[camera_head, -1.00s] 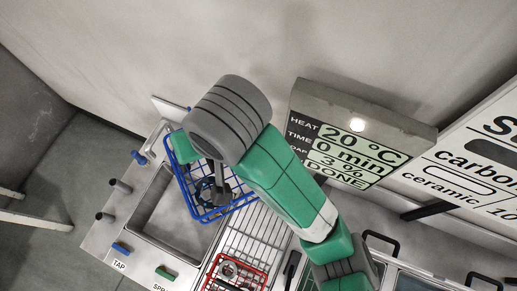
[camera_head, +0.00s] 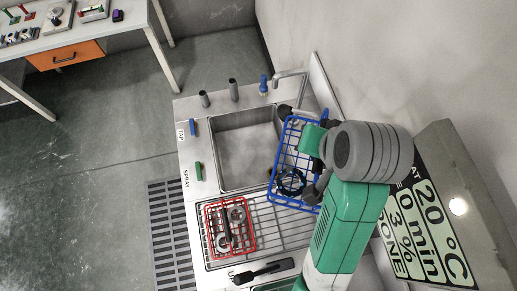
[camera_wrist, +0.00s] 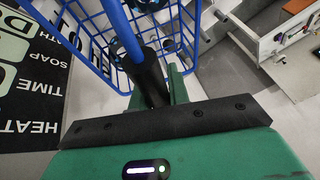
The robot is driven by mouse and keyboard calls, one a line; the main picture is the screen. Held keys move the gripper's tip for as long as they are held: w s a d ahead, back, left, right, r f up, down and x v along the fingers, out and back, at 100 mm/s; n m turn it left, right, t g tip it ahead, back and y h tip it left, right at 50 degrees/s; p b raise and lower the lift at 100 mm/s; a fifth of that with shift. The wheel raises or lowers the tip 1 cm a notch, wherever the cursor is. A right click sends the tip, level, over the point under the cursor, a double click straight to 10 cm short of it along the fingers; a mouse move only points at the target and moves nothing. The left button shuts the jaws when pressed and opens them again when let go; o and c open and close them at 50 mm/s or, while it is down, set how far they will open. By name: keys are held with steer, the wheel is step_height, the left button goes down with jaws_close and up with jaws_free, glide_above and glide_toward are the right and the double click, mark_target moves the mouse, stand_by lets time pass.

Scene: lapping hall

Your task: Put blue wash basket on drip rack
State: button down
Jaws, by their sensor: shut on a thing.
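The drip rack (camera_head: 280,232) is a wire grid beside the sink. The basket's height above the rack is hard to tell, and my arm hides part of its right side.
A red wire basket (camera_head: 252,243) with metal parts stands on the rack's left part. The sink (camera_head: 235,150) has a faucet (camera_head: 292,76) at its back. A display panel (camera_head: 432,235) stands at the right. Bare rack shows right of the red basket.

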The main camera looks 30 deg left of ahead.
steer(key=s+a+f+n+b, duration=0.1)
steer(key=f+b, duration=0.1)
steer(key=f, duration=0.4)
steer(key=s+a+f+n+b, duration=0.1)
steer(key=f+b, duration=0.1)
steer(key=f, duration=0.4)
steer(key=a+f+n+g+y+b, duration=0.1)
steer(key=f+b, duration=0.1)
steer(key=f, duration=0.3)
steer(key=shift+s+f, duration=0.4)
steer(key=s+f+n+b, duration=0.1)
steer(key=s+f+b, duration=0.1)
steer(key=f, duration=0.9)
steer(key=s+f+n+g+b, duration=0.1)
steer(key=s+f, duration=0.3)
steer(key=f, duration=0.8)
steer(key=shift+d+f+n+b, duration=0.2)
steer(key=shift+d+n+b, duration=0.1)
steer(key=shift+b, duration=0.25)
steer(key=shift+f, duration=0.2)
steer(key=c, duration=1.3)
jaws_free()
steer(key=shift+c, duration=0.2)
steer(key=v, duration=1.2)
steer(key=shift+d+r+p, duration=0.15)
steer(key=shift+r+p, duration=0.05)
steer(key=shift+p, duration=0.25)
steer(key=shift+w, duration=0.1)
